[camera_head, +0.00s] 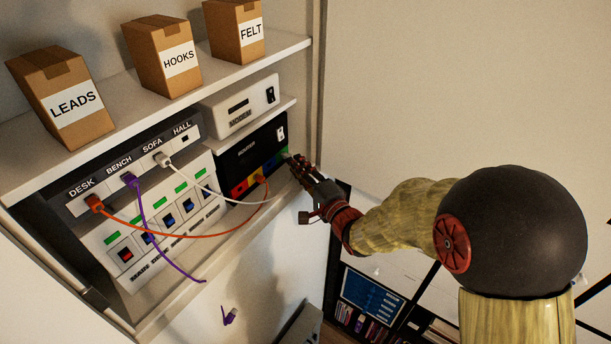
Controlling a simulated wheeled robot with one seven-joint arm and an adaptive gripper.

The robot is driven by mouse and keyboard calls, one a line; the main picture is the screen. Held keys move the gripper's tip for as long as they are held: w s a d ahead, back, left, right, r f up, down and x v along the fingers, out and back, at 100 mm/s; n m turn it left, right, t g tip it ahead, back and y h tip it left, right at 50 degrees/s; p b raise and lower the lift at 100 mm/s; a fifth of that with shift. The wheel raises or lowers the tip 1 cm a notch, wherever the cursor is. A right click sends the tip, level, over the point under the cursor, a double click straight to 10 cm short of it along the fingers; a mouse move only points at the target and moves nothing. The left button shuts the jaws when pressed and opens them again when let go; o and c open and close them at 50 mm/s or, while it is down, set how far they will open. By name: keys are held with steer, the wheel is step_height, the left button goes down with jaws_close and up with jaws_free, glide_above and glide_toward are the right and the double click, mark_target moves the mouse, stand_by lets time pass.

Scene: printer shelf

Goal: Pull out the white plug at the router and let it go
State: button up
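The black router (251,151) sits in the right part of the shelf, with a row of coloured ports along its lower front. A white cable (210,190) runs from a white plug (163,159) under the SOFA label, sags past the router's front and passes toward my gripper. My gripper (292,160) is at the router's right end, beside the green port (283,153). Its fingertips are close to a small pale piece there, probably the white plug's router end. The fingers largely hide it, and I cannot tell whether they hold it.
An orange plug (94,203) under DESK has a cable running to the router. A purple cable (160,230) hangs from BENCH, and a loose purple plug (229,316) shows below. Boxes LEADS (65,100), HOOKS (164,57) and FELT (235,32) stand above.

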mark_target(285, 155)
steer(key=shift+x, duration=1.7)
steer(key=shift+c, duration=0.2)
steer(key=c, duration=0.4)
jaws_close()
steer(key=shift+o, duration=0.7)
jaws_free()
jaws_close()
steer(key=shift+f, duration=0.15)
steer(key=shift+s+d, duration=0.15)
steer(key=shift+d, duration=0.1)
